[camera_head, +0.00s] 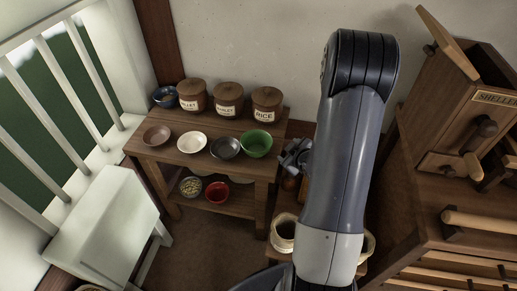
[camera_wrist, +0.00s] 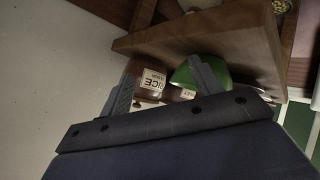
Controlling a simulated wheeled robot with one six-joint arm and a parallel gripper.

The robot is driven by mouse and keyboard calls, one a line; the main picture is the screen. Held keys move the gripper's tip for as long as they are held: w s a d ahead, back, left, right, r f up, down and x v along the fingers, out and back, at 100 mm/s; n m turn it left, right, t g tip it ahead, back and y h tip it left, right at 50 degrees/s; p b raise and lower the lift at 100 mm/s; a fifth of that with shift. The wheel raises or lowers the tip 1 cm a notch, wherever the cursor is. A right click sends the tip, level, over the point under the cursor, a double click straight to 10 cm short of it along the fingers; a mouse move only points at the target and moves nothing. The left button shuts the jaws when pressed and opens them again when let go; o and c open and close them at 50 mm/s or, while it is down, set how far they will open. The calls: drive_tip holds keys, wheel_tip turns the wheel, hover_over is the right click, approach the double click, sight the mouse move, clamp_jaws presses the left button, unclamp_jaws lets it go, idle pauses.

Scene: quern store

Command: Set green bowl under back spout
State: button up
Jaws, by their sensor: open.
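The green bowl (camera_head: 257,144) stands upright at the right end of the wooden table's top, in front of the jar marked RICE. My gripper (camera_head: 293,153) is just right of the bowl, partly hidden by my arm. In the wrist view my gripper (camera_wrist: 163,68) is open, and the green bowl (camera_wrist: 181,75) shows partly behind its right finger. I cannot tell whether that finger touches the bowl. A wooden machine (camera_head: 455,130) marked SHELLER stands at the right. I cannot make out for certain which part is its back spout.
A dark grey bowl (camera_head: 225,147) stands close left of the green one, then a white bowl (camera_head: 192,142) and a brown bowl (camera_head: 156,135). Several lidded jars (camera_head: 228,98) line the table's back. A red bowl (camera_head: 217,192) is on the lower shelf. A sack (camera_head: 284,233) stands below my arm.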

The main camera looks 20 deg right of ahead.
drive_tip(key=d+n, duration=0.1)
drive_tip(key=w+d+n+g+h, duration=0.1)
drive_tip(key=d+n+g+h, duration=0.1)
drive_tip(key=shift+w+d+r+b, duration=0.1)
drive_tip(key=shift+w+r+b, duration=0.15)
drive_tip(key=shift+w+b, duration=0.1)
drive_tip(key=c, duration=0.4)
drive_tip(key=shift+w+d+r+n+g, duration=0.1)
drive_tip(key=shift+d+r+n+g, duration=0.1)
drive_tip(key=shift+n+g, duration=0.35)
drive_tip(key=shift+c, duration=1)
drive_tip(key=shift+w+r+n+g, duration=0.1)
drive_tip(key=shift+r+n+g, duration=0.15)
drive_tip(key=shift+n, duration=0.2)
drive_tip(key=a+r+n+g+y+b, duration=0.2)
drive_tip(key=a+r+n+g+y, duration=0.15)
drive_tip(key=a+r+n, duration=0.5)
drive_tip(key=shift+n+g, duration=0.25)
drive_tip(key=shift+g, duration=0.2)
drive_tip(key=shift+s+a+b+x, duration=0.1)
drive_tip(key=shift+a+b+x, duration=0.2)
drive_tip(key=shift+x, duration=1.7)
drive_tip(key=shift+s+a+b+x, duration=0.1)
drive_tip(key=shift+a+b+x, duration=0.15)
drive_tip(key=shift+x, duration=1.75)
drive_tip(key=shift+s+a+b+x, duration=0.1)
drive_tip(key=shift+a+b+x, duration=0.2)
drive_tip(key=shift+x, duration=1.7)
